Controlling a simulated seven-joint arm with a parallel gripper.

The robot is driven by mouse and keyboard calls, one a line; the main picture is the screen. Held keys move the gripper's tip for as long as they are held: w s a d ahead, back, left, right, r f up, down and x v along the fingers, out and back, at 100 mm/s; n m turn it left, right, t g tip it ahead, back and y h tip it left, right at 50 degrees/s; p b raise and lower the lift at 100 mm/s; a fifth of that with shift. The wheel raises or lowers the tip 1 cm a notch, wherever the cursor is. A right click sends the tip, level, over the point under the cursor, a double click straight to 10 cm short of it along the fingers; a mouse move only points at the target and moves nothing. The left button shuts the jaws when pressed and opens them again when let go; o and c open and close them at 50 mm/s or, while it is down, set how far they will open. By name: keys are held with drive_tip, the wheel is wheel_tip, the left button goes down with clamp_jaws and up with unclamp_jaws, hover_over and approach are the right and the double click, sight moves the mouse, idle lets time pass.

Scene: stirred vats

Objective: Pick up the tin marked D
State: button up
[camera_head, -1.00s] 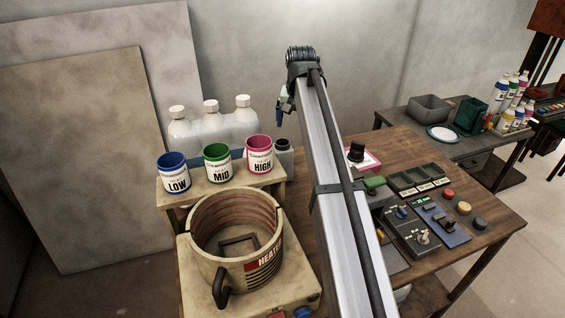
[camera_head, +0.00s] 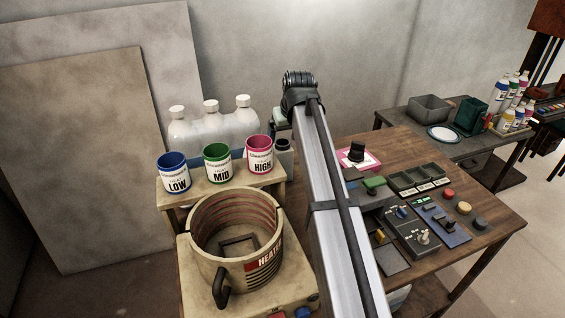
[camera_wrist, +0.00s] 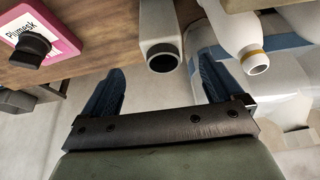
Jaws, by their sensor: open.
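No tin with a readable D shows in either view. In the head view three tins stand in a row on a wooden stand: a blue tin marked LOW (camera_head: 173,174), a green one marked MID (camera_head: 218,163) and a pink one marked HIGH (camera_head: 259,155). My gripper (camera_wrist: 158,66) has its blue fingers spread apart in the wrist view, with nothing clasped. A grey container with a dark round mouth (camera_wrist: 160,28) appears between and beyond the fingertips. It looks like the grey container behind the HIGH tin (camera_head: 284,158). No letter shows on it.
White bottles (camera_head: 211,122) stand behind the tins; one white bottle (camera_wrist: 240,30) is right of my fingers. A pink-edged item with a black knob (camera_wrist: 45,22) lies left. A heater pot (camera_head: 235,240) stands in front of the tins.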

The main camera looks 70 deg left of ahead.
sight(285, 144)
drive_tip(key=x, duration=0.4)
drive_tip(key=shift+a+f, duration=0.1)
drive_tip(key=shift+f, duration=0.2)
drive_tip(key=shift+a+x, duration=0.15)
drive_tip(key=shift+x, duration=1.2)
drive_tip(key=shift+a+x, duration=0.2)
drive_tip(key=shift+x, duration=1.1)
drive_tip(key=shift+s+r, duration=0.15)
drive_tip(key=shift+c, duration=0.2)
drive_tip(key=c, duration=1)
drive_tip(key=shift+r, duration=0.1)
drive_tip(key=shift+c, duration=0.2)
